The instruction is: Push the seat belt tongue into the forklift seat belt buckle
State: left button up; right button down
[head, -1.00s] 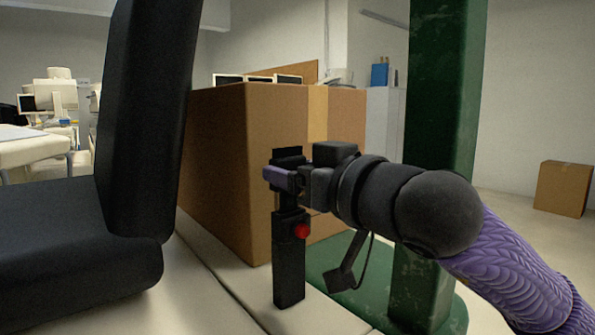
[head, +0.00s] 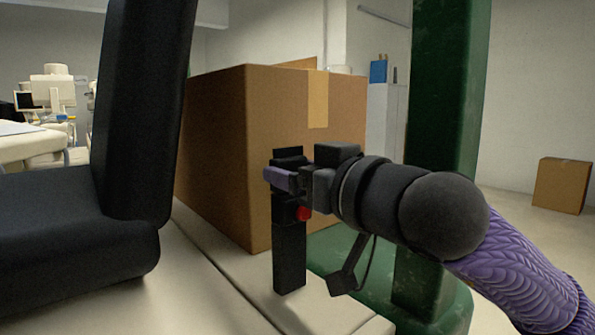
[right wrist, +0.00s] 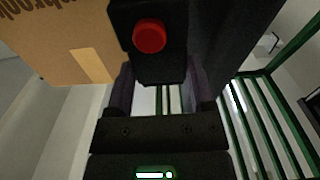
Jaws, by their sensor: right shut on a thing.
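The forklift seat belt buckle (head: 289,256) is a black upright block with a red button (head: 303,213); the button also shows in the right wrist view (right wrist: 149,36). My right gripper (head: 281,179) is shut on the seat belt tongue (head: 288,154), whose black end sticks up above the purple finger. The gripper sits directly over the buckle's top, with the fingers close to it. The tongue's lower end is hidden behind the fingers, so I cannot tell whether it is in the slot. My left gripper is not in view.
A black seat (head: 75,225) stands at left. A large cardboard box (head: 225,150) is behind the buckle. A green post (head: 440,100) rises behind my right arm.

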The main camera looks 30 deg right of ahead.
grip_release()
jog(key=shift+f, duration=0.1)
jog(key=s+d+b, duration=0.1)
jog(key=s+b, duration=0.4)
jog(key=s, duration=0.4)
jog(key=shift+s+d, duration=0.15)
jog(key=shift+s, duration=0.25)
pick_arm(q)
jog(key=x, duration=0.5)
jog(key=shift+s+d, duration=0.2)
